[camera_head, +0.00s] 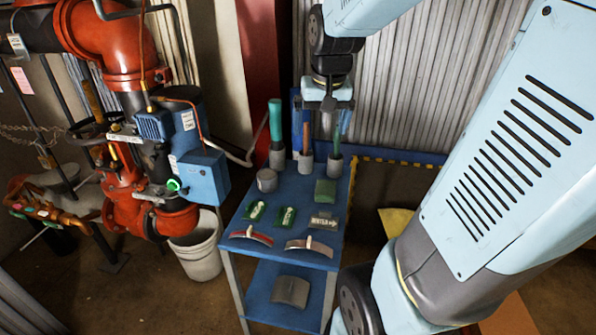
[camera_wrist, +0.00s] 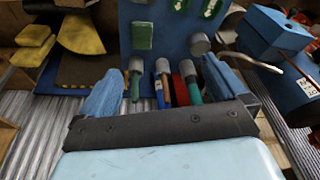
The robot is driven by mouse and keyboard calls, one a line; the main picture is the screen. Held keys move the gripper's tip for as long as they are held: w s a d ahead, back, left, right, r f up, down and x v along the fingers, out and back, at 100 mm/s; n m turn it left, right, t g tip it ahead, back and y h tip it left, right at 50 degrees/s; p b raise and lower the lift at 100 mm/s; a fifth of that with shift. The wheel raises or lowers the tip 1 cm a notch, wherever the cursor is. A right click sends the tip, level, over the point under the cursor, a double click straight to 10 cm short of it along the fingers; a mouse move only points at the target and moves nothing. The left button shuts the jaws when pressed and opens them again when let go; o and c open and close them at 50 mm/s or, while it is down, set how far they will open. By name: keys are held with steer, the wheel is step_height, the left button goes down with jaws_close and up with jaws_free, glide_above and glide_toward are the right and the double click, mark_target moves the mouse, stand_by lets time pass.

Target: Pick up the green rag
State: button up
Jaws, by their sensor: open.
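The green rag (camera_head: 325,190) looks like a small folded dark-green square lying flat on the blue table (camera_head: 262,186), near its right edge. In the wrist view the rag (camera_wrist: 142,36) is near the top, beyond the fingertips. My gripper (camera_head: 328,108) is above the back of the table, higher than the rag and behind it. In the wrist view the gripper (camera_wrist: 163,75) has its two blue fingers wide apart, with nothing held between them. The rag is not hidden.
Upright tools stand in grey cups (camera_head: 277,155) between the gripper and the rag. A grey cylinder (camera_head: 267,180), green arrow tags (camera_head: 285,217), a sign (camera_head: 323,220) and curved plates (camera_head: 310,246) share the tabletop. Red pipework (camera_head: 122,180) and a white bucket (camera_head: 197,252) are left.

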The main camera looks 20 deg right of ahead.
steer(key=w+d+f+m+g, duration=0.2)
steer(key=w+d+f, duration=0.2)
steer(key=w+f, duration=0.25)
steer(key=m+g, duration=0.1)
glide_above(326, 190)
step_height(326, 190, down, 8)
steer(key=f, duration=0.9)
steer(key=shift+w+d+f, duration=0.1)
steer(key=shift+w, duration=0.15)
steer(key=shift+s+f, duration=0.15)
steer(key=shift+f, duration=1.15)
steer(key=shift+s+f, duration=0.1)
steer(key=shift+f, duration=1.15)
steer(key=c, duration=1.1)
steer(key=shift+r, duration=0.1)
steer(key=shift+c, duration=0.2)
